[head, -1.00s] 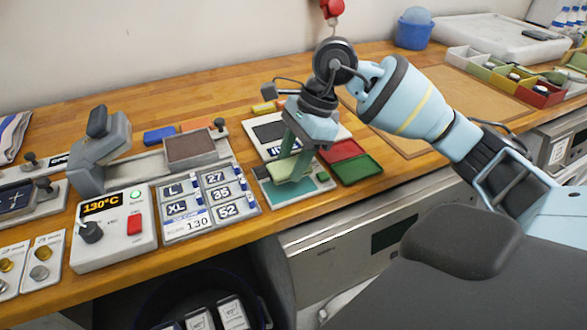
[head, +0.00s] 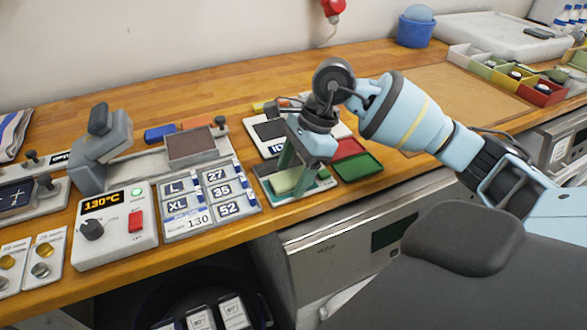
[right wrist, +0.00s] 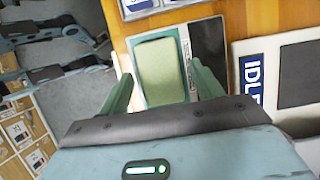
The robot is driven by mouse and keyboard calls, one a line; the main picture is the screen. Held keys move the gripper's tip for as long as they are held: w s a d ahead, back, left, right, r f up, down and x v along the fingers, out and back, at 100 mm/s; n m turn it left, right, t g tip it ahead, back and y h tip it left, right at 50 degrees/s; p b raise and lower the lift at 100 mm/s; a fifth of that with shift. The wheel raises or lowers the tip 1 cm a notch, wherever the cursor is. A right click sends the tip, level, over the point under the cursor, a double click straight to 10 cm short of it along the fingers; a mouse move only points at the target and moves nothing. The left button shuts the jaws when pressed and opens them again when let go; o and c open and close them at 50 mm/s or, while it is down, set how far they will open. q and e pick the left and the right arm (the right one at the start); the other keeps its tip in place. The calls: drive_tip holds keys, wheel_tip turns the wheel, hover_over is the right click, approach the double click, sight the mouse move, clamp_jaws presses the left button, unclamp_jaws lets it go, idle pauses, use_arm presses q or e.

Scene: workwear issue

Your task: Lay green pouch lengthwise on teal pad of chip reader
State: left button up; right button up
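The pale green pouch (head: 285,182) lies flat on the teal pad of the chip reader (head: 325,185), near the bench's front edge. In the right wrist view the pouch (right wrist: 160,72) covers most of the pad, with a thin teal strip (right wrist: 184,45) beside it. Its long side runs up and down in that view. My right gripper (head: 290,180) points down over the pouch. In the right wrist view its fingers (right wrist: 161,72) stand on either side of the pouch, with narrow gaps, so it looks open. My left gripper is not in view.
A red tray (head: 346,148) and a green tray (head: 358,167) sit just right of the reader. A panel marked IDLE (right wrist: 250,80) stands behind it. Size buttons (head: 212,205) and a 130°C control box (head: 115,232) are to the left.

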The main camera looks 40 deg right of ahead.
drive_tip(key=shift+r, duration=0.2)
drive_tip(key=v, duration=1.2)
idle(0.4)
